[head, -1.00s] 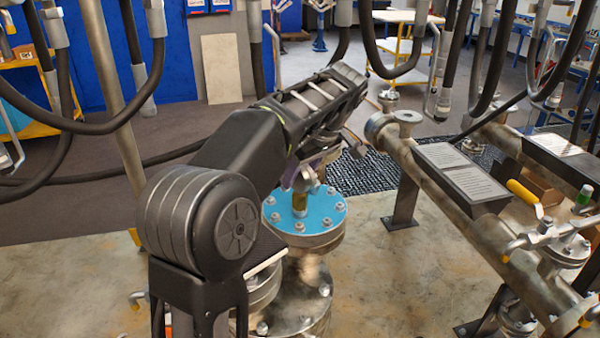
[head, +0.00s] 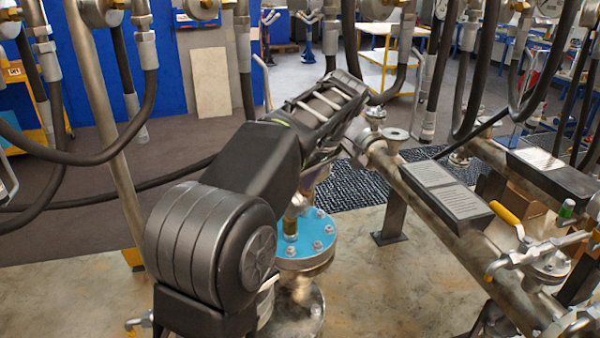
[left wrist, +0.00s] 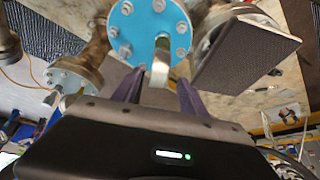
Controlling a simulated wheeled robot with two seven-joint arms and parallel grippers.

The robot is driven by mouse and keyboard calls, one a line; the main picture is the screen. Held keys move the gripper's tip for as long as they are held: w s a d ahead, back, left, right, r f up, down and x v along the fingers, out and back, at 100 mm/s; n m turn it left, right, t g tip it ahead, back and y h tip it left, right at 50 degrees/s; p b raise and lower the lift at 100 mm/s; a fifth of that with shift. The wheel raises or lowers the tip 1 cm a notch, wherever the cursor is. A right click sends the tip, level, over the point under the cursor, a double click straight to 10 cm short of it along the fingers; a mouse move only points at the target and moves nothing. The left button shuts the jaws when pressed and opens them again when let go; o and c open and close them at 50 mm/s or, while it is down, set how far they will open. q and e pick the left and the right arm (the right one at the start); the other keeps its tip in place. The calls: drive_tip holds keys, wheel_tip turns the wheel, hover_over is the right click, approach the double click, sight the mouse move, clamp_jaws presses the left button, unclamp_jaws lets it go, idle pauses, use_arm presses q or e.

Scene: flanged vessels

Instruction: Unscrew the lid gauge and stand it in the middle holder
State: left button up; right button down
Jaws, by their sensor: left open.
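The lid gauge (head: 290,222), with a brass-coloured stem, stands upright on a blue bolted flange lid (head: 318,229) in the head view. Its upper part is largely hidden by my left arm. In the left wrist view the gauge stem (left wrist: 161,62) rises from the blue lid (left wrist: 149,15) towards the gap between the fingers. My left gripper (left wrist: 158,82) is open, with one purple finger on each side of the stem's near end. I cannot tell whether either touches it. My right gripper is out of view. I cannot make out the middle holder.
A thick metal pipe (head: 402,180) with dark boxes bearing printed sheets (head: 446,188) runs along the right. A yellow-handled valve (head: 511,213) stands at the right. Black hoses hang across the top. Bare floor (head: 385,290) lies between lid and pipe.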

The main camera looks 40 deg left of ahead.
use_arm(q)
drive_tip(key=shift+v, duration=1.05)
drive_tip(key=shift+a, duration=0.1)
drive_tip(key=shift+c, duration=0.4)
